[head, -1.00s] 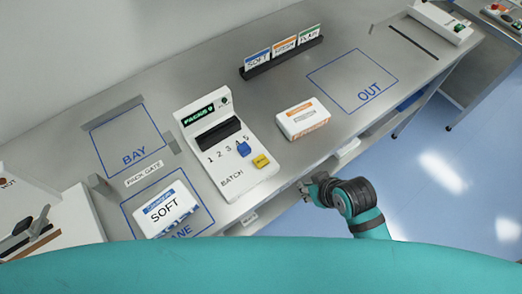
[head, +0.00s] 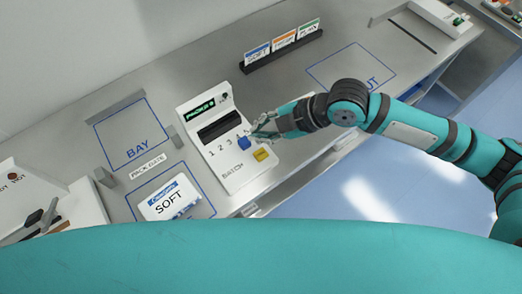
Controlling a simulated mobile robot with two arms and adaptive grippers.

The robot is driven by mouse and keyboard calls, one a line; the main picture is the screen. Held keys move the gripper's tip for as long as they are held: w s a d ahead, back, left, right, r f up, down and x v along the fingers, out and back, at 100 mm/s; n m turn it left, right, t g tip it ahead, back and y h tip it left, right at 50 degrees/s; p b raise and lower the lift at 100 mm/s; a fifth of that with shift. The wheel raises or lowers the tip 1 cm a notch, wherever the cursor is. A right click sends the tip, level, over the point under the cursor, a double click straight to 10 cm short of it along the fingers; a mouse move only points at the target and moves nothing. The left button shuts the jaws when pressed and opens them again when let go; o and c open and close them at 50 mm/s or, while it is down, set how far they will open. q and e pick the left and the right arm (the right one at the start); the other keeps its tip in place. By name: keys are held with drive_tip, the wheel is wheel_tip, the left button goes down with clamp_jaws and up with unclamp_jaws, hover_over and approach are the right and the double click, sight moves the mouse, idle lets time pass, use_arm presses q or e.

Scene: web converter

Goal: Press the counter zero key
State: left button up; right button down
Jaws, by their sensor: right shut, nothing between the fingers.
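The batch counter (head: 222,170) is a white unit on the steel bench, with a green-lit display (head: 200,108) reading "PACKS" and a digit too small to be sure of. A row of numbers runs below its dark slot, with a blue block (head: 243,143) at the row's right end. A yellow key (head: 263,155) sits near its lower right corner; its lettering is unreadable. My right gripper (head: 260,130) is shut and empty, its fingertips at the counter's right edge, beside the blue block and above the yellow key in the picture. I cannot tell whether it touches. My left gripper is not in view.
A "SOFT" pack (head: 170,202) lies in the lane at left. The marked BAY (head: 135,135) is empty. A card rack (head: 284,50) stands behind. My right arm covers part of the OUT square (head: 330,70) and the bench right of the counter.

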drive_tip(key=shift+f, duration=0.1)
drive_tip(key=b, duration=0.7)
hover_over(260, 156)
wheel_tip(260, 156, down, 7)
drive_tip(key=shift+f, duration=0.8)
drive_tip(key=shift+f+b, duration=0.15)
drive_tip(key=shift+b, duration=0.15)
idle(0.4)
drive_tip(key=shift+f, duration=0.3)
drive_tip(key=shift+f+b, duration=0.65)
drive_tip(key=shift+f, duration=0.2)
idle(0.8)
drive_tip(key=shift+r, duration=0.1)
drive_tip(key=shift+r+p, duration=1.15)
drive_tip(key=shift+r, duration=0.05)
drive_tip(key=shift+r, duration=0.1)
